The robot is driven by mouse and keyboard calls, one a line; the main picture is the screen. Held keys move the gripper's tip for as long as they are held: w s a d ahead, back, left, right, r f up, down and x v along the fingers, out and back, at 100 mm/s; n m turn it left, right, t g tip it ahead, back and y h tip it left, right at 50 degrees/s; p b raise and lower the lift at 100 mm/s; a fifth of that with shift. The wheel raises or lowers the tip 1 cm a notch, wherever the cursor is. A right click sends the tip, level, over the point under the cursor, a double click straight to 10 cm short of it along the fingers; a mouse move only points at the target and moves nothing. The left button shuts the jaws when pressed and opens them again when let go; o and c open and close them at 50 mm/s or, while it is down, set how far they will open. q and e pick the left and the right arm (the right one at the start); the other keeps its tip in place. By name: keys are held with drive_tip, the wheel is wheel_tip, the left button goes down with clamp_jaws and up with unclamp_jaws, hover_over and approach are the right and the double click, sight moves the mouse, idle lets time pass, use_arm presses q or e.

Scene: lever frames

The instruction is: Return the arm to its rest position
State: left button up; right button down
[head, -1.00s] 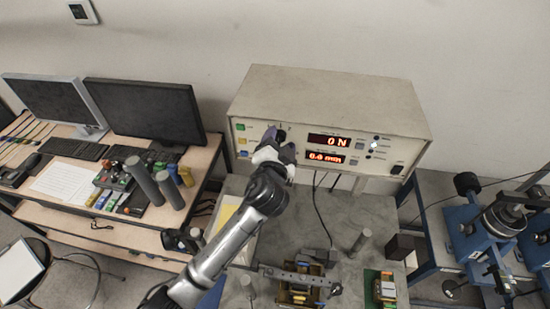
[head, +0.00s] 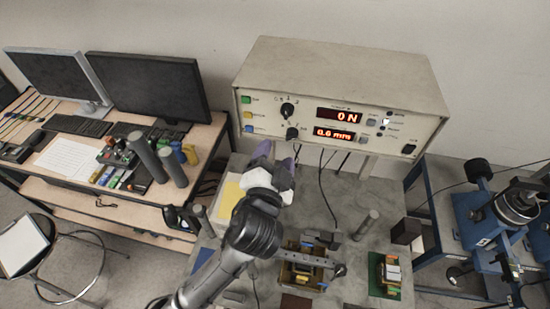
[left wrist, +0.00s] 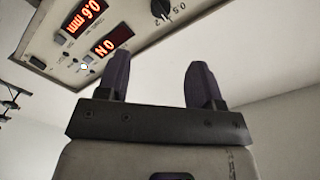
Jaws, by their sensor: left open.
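My left arm (head: 250,228) reaches up from the bottom of the head view. Its gripper (head: 279,153) is open and empty, below the front panel of the beige control box (head: 340,85) and apart from its knobs. In the left wrist view the two dark fingers (left wrist: 160,78) stand wide apart with nothing between them. The box panel with its red displays shows there at upper left, upside down. My right gripper is in neither view.
A grey bench (head: 335,200) below carries a metal-and-wood fixture (head: 307,262), a grey cylinder (head: 367,225) and a small green-based block (head: 384,274). A desk with monitors (head: 147,85) stands at left. Blue-framed machines (head: 490,215) stand at right.

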use_arm(q)
drive_tip(key=shift+s, duration=0.1)
idle(0.4)
drive_tip(key=s+a+f+n+g+y+p, duration=0.1)
drive_tip(key=s+a+f+n+g, duration=0.35)
drive_tip(key=a, duration=0.25)
drive_tip(key=s+a+f+n+g+p, duration=0.1)
drive_tip(key=s+a+f+n+g, duration=0.2)
drive_tip(key=s+a+f, duration=0.25)
drive_tip(key=s+a+f+g+p, duration=0.1)
drive_tip(key=s+a+f+g, duration=0.2)
drive_tip(key=s+f, duration=0.4)
drive_tip(key=s+a+f+n+g+y+p, duration=0.1)
drive_tip(key=s+f, duration=0.6)
drive_tip(key=s, duration=0.7)
drive_tip(key=a+g+p, duration=0.1)
drive_tip(key=a+g, duration=0.1)
drive_tip(key=a, duration=0.1)
drive_tip(key=shift+s+a+g+y, duration=0.15)
drive_tip(key=shift+s+g+y, duration=0.15)
drive_tip(key=shift+s+g, duration=0.05)
